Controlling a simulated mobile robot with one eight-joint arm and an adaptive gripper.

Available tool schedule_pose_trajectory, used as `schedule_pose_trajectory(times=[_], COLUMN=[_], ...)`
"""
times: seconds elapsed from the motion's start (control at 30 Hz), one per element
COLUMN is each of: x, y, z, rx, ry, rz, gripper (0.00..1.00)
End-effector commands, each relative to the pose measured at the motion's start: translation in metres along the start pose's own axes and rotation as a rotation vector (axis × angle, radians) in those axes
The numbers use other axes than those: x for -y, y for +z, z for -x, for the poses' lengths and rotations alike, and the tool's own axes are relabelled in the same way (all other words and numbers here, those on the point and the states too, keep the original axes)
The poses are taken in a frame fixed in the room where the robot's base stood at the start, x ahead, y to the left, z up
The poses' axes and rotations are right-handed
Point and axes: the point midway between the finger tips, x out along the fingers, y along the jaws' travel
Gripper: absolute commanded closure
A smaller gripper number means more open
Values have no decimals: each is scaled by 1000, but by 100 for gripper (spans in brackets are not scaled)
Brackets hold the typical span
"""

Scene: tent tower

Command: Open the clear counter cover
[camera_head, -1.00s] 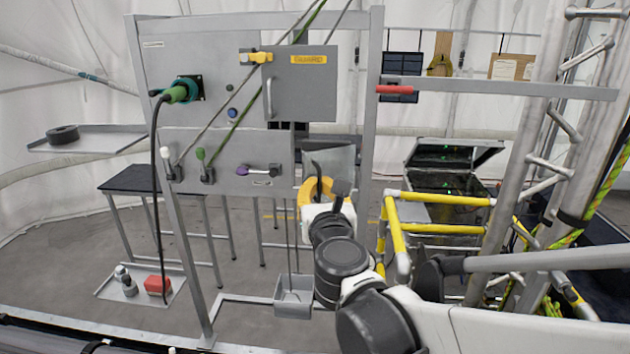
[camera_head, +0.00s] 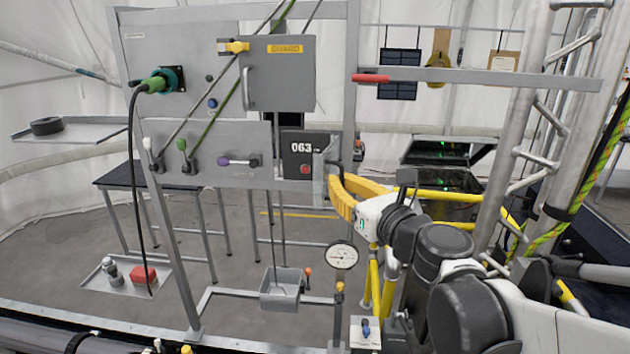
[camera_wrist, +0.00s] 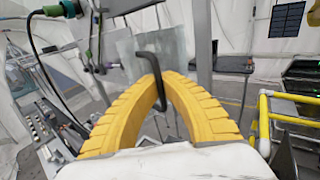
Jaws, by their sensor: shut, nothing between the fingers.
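The counter (camera_head: 298,148) is a dark box reading 063 with a red button, at the lower right of the grey panel. Its face shows uncovered in the head view. The clear cover (camera_head: 319,178) stands out from the counter's right side, seen narrow and nearly edge-on. In the wrist view the cover (camera_wrist: 124,48) is a hazy pane with a bent black handle (camera_wrist: 147,60). My yellow gripper (camera_head: 338,172) is shut and empty beside the cover's right side. In the wrist view its fingertips (camera_wrist: 158,82) meet at the handle; contact is unclear.
A round gauge (camera_head: 342,255) stands below my gripper. Yellow rails (camera_head: 440,196) and a metal ladder frame (camera_head: 515,140) are close on the right. A grey bin (camera_head: 283,287) hangs below the panel. A red-gripped bar (camera_head: 372,78) crosses above.

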Motion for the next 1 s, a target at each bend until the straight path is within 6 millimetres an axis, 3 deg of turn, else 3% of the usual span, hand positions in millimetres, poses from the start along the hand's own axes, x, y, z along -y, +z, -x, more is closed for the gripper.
schedule_pose_trajectory(times=[0.4, 0.9, 1.0], x=[15, 17, 17], y=[-2, -2, -2], z=[8, 8, 8], rx=[-1, -1, -1], ry=[2, 2, 2], rz=[2, 3, 2], gripper=[100, 100, 70])
